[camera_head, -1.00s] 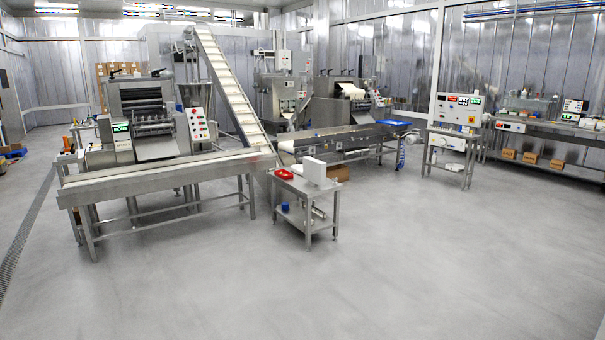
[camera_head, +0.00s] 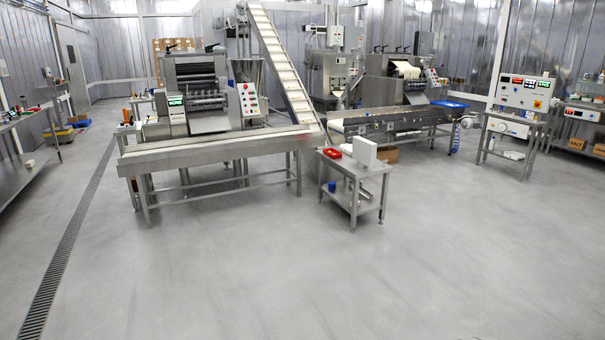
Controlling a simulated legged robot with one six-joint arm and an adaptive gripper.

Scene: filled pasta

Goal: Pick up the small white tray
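I cannot make out the small white tray for certain in the head camera view. A white upright block-like object (camera_head: 363,151) stands on a small steel cart (camera_head: 343,165), across the floor. My gripper is not in view.
A red tray (camera_head: 333,153) lies on the cart. A long conveyor (camera_head: 215,150) stands in front of the pasta machine. A blue tray (camera_head: 450,104) sits on the far conveyor. A drain grate (camera_head: 62,255) runs along the left floor. The floor (camera_head: 300,270) ahead is clear.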

